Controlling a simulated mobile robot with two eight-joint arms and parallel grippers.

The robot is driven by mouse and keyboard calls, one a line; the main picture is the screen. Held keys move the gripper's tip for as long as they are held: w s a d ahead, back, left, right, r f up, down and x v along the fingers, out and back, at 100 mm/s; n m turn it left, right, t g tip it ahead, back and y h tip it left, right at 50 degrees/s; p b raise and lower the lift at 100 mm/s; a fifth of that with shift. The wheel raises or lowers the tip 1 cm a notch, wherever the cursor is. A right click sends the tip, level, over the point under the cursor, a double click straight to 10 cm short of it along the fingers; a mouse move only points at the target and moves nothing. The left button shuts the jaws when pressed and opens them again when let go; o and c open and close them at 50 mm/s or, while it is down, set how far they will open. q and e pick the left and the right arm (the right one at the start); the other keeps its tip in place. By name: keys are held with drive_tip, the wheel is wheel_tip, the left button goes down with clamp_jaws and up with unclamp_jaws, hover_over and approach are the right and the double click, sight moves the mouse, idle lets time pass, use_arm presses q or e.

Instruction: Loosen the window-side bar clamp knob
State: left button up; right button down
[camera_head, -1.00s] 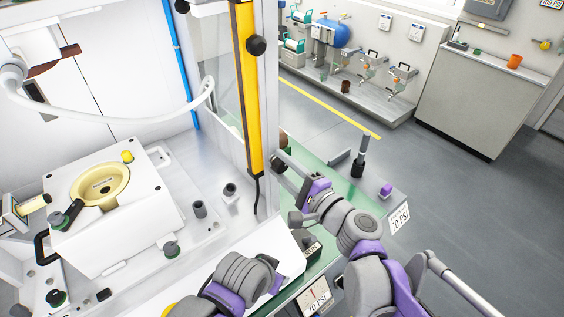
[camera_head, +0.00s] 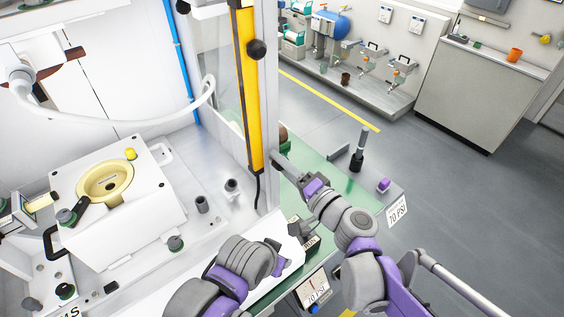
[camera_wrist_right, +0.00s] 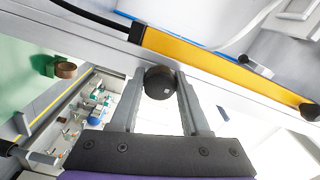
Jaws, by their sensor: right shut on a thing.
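A black round clamp knob (camera_wrist_right: 160,82) sits by the lower end of the yellow bar (camera_wrist_right: 210,62) in the right wrist view. My right gripper (camera_wrist_right: 159,80) is shut on this knob, with one finger on each side. In the head view my right gripper (camera_head: 278,160) reaches the white post beside the bar's lower end, and the held knob is hidden there. The yellow bar (camera_head: 248,100) stands upright in the head view, with another black knob (camera_head: 257,49) higher up. My left arm shows at the bottom of the head view, but its fingers do not.
A white press fixture (camera_head: 125,215) with a cream ring stands at left inside the machine. A black cable (camera_head: 258,190) hangs below the bar. A green glass-like surface (camera_head: 320,170) and a dark upright post (camera_head: 358,150) lie right of the machine. Open floor lies beyond.

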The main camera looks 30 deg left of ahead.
idle(0.4)
drive_tip(key=shift+c, duration=1.9)
unclamp_jaws()
drive_tip(key=shift+a, duration=0.1)
drive_tip(key=v, duration=1.1)
drive_tip(key=shift+a, duration=0.1)
drive_tip(key=s+d+f+h, duration=0.3)
drive_tip(key=d+f+h, duration=0.2)
drive_tip(key=d, duration=0.5)
drive_tip(key=s+d+f+h, duration=0.3)
drive_tip(key=d+f+h, duration=0.3)
drive_tip(key=d, duration=0.5)
drive_tip(key=s+d+f+n+g+h, duration=0.1)
drive_tip(key=s+d+f+h, duration=0.2)
drive_tip(key=d, duration=0.7)
wheel_tip(320, 180, down, 3)
drive_tip(key=h, duration=0.2)
drive_tip(key=shift+s+d+h, duration=0.3)
drive_tip(key=shift+s+d, duration=0.1)
